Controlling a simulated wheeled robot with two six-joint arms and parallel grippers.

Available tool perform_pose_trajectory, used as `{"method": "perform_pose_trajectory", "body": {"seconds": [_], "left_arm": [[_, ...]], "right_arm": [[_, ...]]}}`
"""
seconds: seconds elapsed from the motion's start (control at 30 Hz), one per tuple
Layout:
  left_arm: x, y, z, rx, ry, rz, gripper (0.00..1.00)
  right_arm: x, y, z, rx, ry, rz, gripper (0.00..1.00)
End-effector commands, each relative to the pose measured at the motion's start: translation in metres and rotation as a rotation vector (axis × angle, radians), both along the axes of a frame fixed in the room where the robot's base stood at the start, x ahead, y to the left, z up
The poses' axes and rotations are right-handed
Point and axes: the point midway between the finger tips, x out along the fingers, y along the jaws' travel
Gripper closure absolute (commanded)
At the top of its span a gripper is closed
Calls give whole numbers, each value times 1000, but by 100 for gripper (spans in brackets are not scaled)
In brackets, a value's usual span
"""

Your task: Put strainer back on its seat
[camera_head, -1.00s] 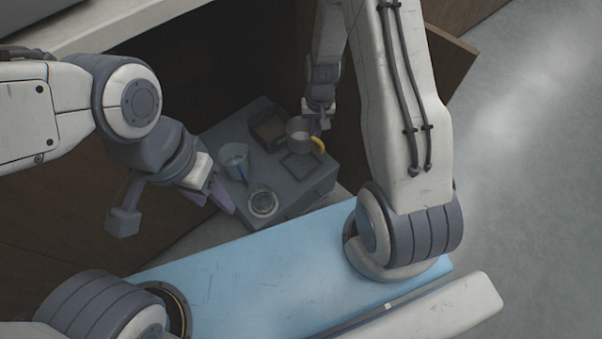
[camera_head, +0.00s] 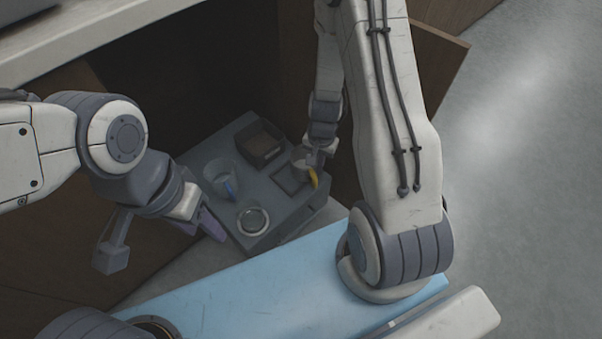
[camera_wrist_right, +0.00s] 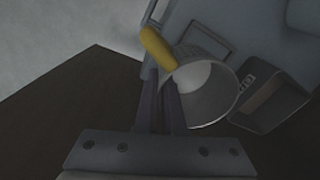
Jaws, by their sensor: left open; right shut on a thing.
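The strainer (camera_head: 301,162) looks like a small grey tapered cup with a yellow handle. My right gripper (camera_head: 314,157) is shut on it at its side. In the right wrist view the strainer (camera_wrist_right: 205,92) is beside the fingers of my right gripper (camera_wrist_right: 160,85), with the yellow handle (camera_wrist_right: 157,47) beyond their tips. It is over or on the right part of a grey unit (camera_head: 272,215), by a square frame (camera_head: 290,179); I cannot tell whether it touches. Which part is the seat is unclear. My left gripper (camera_head: 212,226) is open and empty at the unit's left edge.
On the unit stand a clear cup (camera_head: 221,177) with something blue, a round metal-rimmed part (camera_head: 252,221) and a dark open box (camera_head: 262,142). The unit stands by a dark wooden cabinet opening with a door (camera_head: 440,70) at right.

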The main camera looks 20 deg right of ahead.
Motion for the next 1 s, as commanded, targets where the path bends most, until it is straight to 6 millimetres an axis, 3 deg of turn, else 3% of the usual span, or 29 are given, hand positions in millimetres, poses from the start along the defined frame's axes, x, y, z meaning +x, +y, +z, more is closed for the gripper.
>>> {"method": "perform_pose_trajectory", "body": {"seconds": [0.2, 0.37, 0.63, 1.0], "left_arm": [[0, 0, 1, 0, 0, 0, 50], [0, 0, -2, 0, 0, 0, 50], [0, 0, -32, 0, 0, 0, 50], [0, 0, -32, 0, 0, 0, 50]], "right_arm": [[28, 24, -22, 0, 0, 3, 100], [33, 28, -29, 1, 1, 1, 100], [33, 28, -66, 0, 0, 0, 100], [33, 27, -68, 0, 0, 1, 100]]}}
